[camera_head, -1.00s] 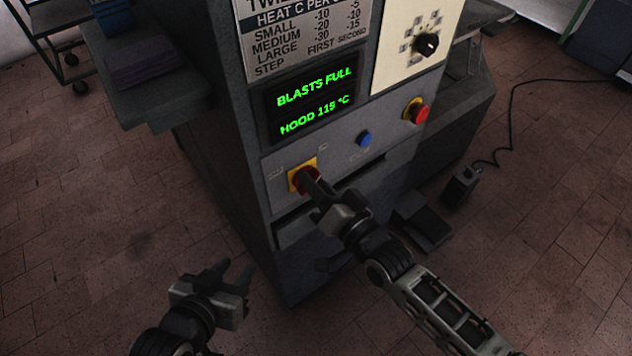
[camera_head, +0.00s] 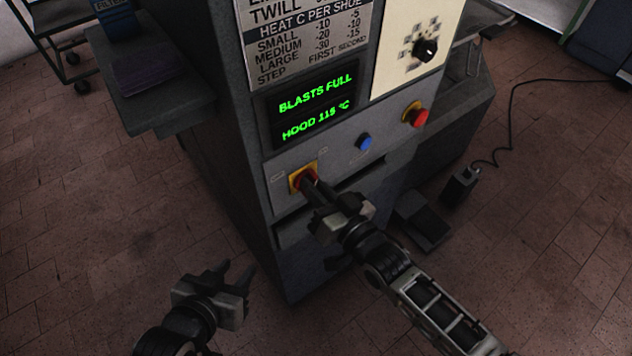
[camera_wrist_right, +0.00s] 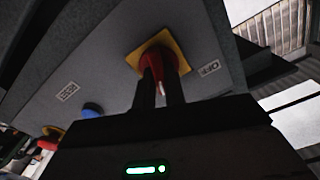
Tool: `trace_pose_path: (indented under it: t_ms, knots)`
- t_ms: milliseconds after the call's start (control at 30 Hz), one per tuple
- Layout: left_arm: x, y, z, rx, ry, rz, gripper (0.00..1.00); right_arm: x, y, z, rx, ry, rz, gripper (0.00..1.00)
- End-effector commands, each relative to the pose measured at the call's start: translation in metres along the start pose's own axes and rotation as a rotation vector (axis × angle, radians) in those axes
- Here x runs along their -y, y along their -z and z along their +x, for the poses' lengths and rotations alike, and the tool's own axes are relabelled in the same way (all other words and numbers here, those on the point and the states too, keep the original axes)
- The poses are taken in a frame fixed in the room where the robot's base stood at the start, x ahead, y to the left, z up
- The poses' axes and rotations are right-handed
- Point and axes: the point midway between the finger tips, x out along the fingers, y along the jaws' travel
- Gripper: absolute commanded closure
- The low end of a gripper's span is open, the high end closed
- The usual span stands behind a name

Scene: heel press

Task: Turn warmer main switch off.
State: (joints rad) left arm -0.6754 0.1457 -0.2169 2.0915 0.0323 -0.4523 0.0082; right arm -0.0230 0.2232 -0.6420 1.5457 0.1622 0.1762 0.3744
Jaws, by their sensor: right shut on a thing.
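The warmer main switch is a red rotary knob on a yellow square plate (camera_head: 303,170), low on the left of the machine's front panel. In the right wrist view the red knob (camera_wrist_right: 157,62) stands between my gripper's fingers. My right gripper (camera_head: 311,187) is shut on the knob, and its fingers cover part of it.
A blue button (camera_head: 364,142) and a red button on a yellow base (camera_head: 417,115) are to the right on the panel. Above are a green-lit display (camera_head: 312,105) reading "BLASTS FULL, HOOD 115 °C" and a black dial (camera_head: 426,49). A foot pedal (camera_head: 424,222) is on the floor.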

Motion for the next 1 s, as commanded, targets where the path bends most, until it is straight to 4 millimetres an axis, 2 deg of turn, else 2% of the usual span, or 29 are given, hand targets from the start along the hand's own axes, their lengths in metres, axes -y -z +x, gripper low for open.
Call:
trace_pose_path:
  t_ms: [200, 500, 1000]
  knots:
    - [0.0011, -0.0008, -0.0013, 0.013, 0.003, 0.010, 0.64, 0.0013, 0.0014, 0.0000, -0.001, -0.001, -0.170, 1.00]
    - [0.0018, 0.0032, -0.0022, 0.009, 0.004, 0.019, 0.64, 0.0021, 0.0003, -0.0001, -0.001, 0.000, -0.321, 1.00]
    - [0.0017, 0.0027, -0.0021, 0.011, 0.005, 0.021, 0.64, 0.0021, -0.0002, -0.0002, -0.001, 0.000, -0.371, 1.00]
